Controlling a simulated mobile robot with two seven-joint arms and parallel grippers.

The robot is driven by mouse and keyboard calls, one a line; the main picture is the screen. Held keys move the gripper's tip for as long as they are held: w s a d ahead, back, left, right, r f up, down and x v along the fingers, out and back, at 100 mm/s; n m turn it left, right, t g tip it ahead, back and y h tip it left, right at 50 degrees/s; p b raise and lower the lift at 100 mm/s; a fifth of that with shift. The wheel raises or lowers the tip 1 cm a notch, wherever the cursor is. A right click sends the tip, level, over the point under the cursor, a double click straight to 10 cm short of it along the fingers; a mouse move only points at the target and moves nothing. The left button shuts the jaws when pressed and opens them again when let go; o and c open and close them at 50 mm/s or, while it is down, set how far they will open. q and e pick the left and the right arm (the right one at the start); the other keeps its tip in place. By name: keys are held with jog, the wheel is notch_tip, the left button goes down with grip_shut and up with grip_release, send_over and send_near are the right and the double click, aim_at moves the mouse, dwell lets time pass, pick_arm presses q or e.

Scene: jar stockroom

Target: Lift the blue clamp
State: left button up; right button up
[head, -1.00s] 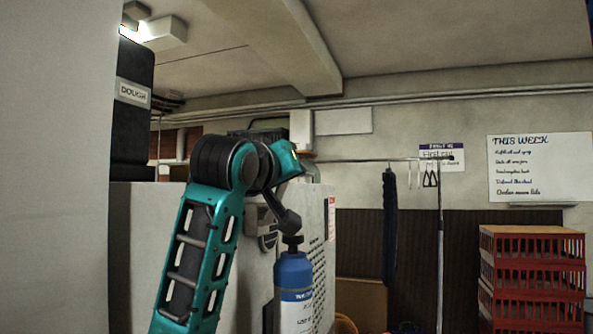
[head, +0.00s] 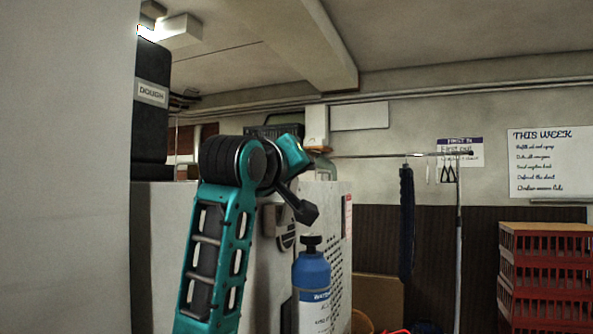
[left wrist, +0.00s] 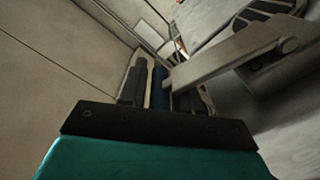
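I cannot make out a clamp for certain in the head view. My left arm's teal upper links stand at the centre left there, and its gripper cannot be made out clearly. In the left wrist view my left gripper (left wrist: 163,92) shows two dark fingers a little apart. A narrow dark blue thing (left wrist: 159,88) shows between them. I cannot tell whether it is the clamp, or whether the fingers touch it. A grey bar (left wrist: 235,55) runs from there to the upper right. My right gripper is not in view.
A pale cabinet (head: 165,250) with perforations stands behind my left arm. A blue-topped bottle (head: 312,270) stands by it. Red crates (head: 545,275) are stacked at the right. A rail (head: 385,156) carries a dark hanging cloth (head: 406,220). A plain wall fills the left.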

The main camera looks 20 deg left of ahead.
pick_arm(q)
jog(key=shift+o, duration=1.1)
jog(key=s+b, duration=0.1)
jog(key=s, duration=1.2)
jog(key=shift+a, duration=0.25)
